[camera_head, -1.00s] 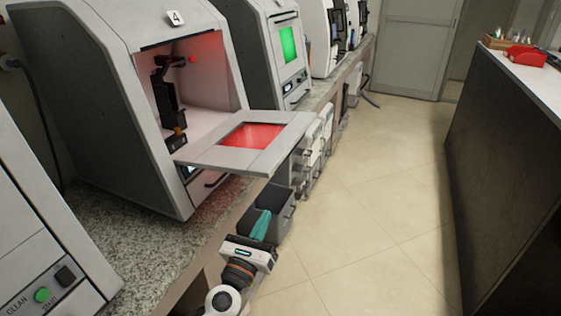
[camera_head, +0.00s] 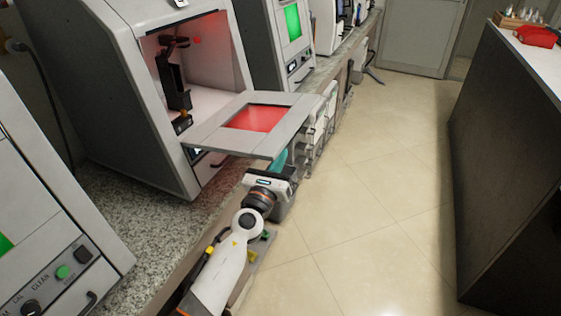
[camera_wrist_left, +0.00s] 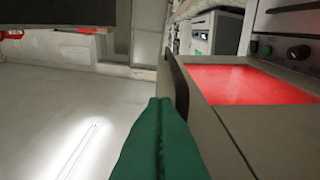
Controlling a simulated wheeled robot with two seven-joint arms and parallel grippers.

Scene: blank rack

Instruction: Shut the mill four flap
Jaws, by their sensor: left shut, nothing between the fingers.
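Mill four (camera_head: 120,100) is the grey machine at the upper left of the head view, its number tag cut off by the top edge. Its flap (camera_head: 240,143) hangs open, roughly level, sticking out over the counter's edge, with a red-lit window. My left gripper (camera_head: 279,160) is at the flap's outer edge, its teal fingers shut and empty, the tips partly hidden by the flap. In the left wrist view the fingers (camera_wrist_left: 160,103) are close beside the dark strip on the edge of the flap (camera_wrist_left: 212,115); I cannot tell whether they touch. My right gripper is out of view.
Another machine (camera_head: 50,190) with buttons stands at the near left on the speckled counter (camera_head: 150,225). A machine with a green window (camera_head: 292,20) stands beyond mill four. A dark bench (camera_head: 500,150) is at the right. The floor between is clear.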

